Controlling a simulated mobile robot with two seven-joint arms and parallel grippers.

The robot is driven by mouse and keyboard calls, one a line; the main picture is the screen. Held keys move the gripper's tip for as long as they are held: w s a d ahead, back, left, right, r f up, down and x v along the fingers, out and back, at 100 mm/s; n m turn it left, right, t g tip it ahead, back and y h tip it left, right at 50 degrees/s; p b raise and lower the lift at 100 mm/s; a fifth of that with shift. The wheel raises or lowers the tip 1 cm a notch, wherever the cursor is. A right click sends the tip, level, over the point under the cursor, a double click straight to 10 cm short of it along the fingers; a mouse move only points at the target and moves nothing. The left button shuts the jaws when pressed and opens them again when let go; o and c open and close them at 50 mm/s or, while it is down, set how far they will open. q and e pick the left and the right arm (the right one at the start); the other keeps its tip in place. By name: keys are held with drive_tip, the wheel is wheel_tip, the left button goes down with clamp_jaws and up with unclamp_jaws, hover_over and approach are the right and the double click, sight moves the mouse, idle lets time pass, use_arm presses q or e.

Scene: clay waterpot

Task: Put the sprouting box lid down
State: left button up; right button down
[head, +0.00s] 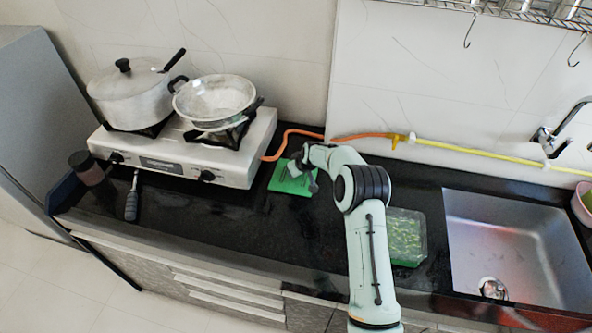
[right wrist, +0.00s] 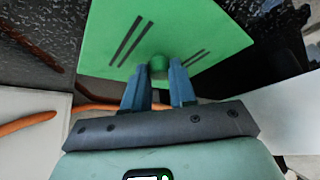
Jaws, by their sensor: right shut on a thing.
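The sprouting box lid is a flat green square (head: 283,184) just right of the stove, over the black counter; I cannot tell whether it touches the counter. In the right wrist view the lid (right wrist: 205,27) has dark slots and a small green knob at its middle. My right gripper (head: 300,172) is above the lid, with its two fingers (right wrist: 160,80) shut on the knob. The sprouting box (head: 406,237), clear with green contents, stands open on the counter left of the sink. My left gripper is out of view.
A white stove (head: 185,150) carries a lidded pot (head: 130,97) and a pan (head: 214,97). An orange hose (head: 290,131) runs behind the lid along the wall. A steel sink (head: 515,240) is at the right. The counter (head: 235,228) in front of the lid is clear.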

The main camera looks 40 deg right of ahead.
drive_tip(key=shift+s+r, duration=0.1)
drive_tip(key=shift+s, duration=0.25)
drive_tip(key=c, duration=0.9)
unclamp_jaws()
drive_tip(key=shift+w+f, duration=0.1)
drive_tip(key=shift+f, duration=0.1)
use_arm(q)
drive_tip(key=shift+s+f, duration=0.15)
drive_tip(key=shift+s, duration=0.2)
use_arm(e)
drive_tip(key=shift+r, duration=0.3)
drive_tip(key=shift+s+r, duration=0.25)
drive_tip(key=shift+r, duration=0.05)
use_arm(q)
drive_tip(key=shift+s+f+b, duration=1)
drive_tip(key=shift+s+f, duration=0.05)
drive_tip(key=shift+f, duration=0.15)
use_arm(e)
drive_tip(key=shift+v, duration=5.5)
